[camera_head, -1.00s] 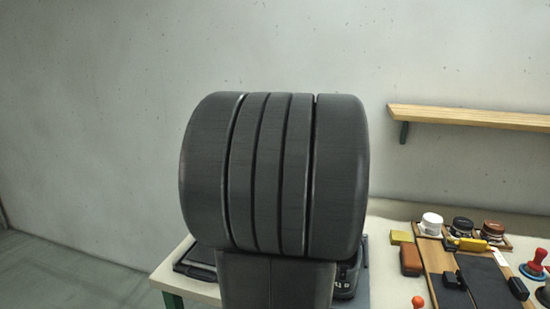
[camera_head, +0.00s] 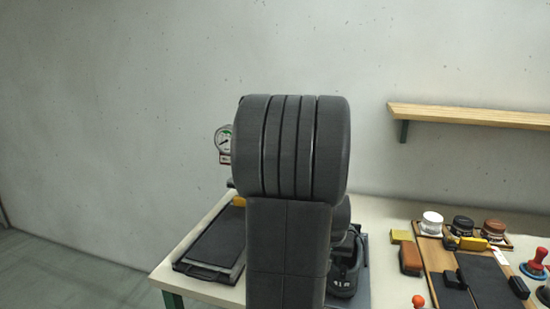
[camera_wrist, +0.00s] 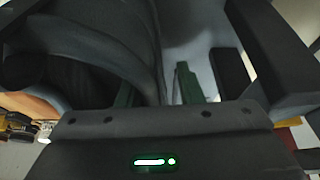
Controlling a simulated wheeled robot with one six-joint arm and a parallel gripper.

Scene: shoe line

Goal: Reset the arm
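My arm stands upright in the middle of the head view and hides my gripper there. In the wrist view my gripper (camera_wrist: 160,88) shows two green finger parts with a gap between them, and it looks open. I see nothing clamped between them. A large dark curved shape fills the left of that view behind the fingers; I cannot tell what it is. A black shoe (camera_head: 345,272) is partly hidden behind my arm in the head view.
The pale table (camera_head: 382,235) holds a black tray (camera_head: 212,245) at left and a pressure gauge (camera_head: 223,139) behind. A wooden shelf (camera_head: 470,117) hangs above.

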